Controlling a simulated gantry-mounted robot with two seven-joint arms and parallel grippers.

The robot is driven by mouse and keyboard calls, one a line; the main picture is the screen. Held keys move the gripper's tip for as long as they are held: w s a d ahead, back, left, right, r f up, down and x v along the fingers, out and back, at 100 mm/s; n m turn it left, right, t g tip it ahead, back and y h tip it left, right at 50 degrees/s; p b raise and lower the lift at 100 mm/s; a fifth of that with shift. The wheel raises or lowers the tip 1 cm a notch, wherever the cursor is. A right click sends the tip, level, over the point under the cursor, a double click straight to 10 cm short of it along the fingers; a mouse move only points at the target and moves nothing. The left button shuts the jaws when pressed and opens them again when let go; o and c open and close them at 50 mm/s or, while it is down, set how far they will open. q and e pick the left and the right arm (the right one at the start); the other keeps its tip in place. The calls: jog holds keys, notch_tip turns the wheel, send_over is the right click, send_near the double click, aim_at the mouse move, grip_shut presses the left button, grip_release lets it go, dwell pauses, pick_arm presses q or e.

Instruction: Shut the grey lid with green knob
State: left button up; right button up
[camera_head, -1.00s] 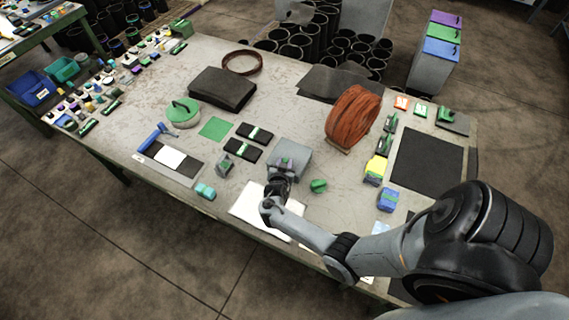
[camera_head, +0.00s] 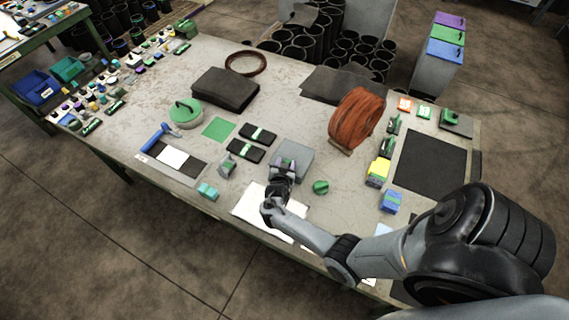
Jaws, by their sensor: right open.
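A grey square box or lid (camera_head: 296,153) sits near the middle of the table's front half. No green knob can be made out on it. A small green knob-like piece (camera_head: 321,187) is on the table just right of it. My left gripper is not in view.
A white sheet (camera_head: 253,203) lies under my right wrist. A brown-red hose reel (camera_head: 357,116) stands behind and right. Black-and-green blocks (camera_head: 246,150) lie to the left, with a green-lidded round pot (camera_head: 185,113) beyond. A dark mat (camera_head: 430,160) is at right.

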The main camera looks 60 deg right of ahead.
jog(key=shift+s+a+f, duration=0.35)
jog(key=shift+s, duration=0.2)
jog(key=r+v, duration=0.1)
jog(key=v, duration=0.9)
jog(key=shift+w+p, duration=0.4)
jog(key=shift+p, duration=0.05)
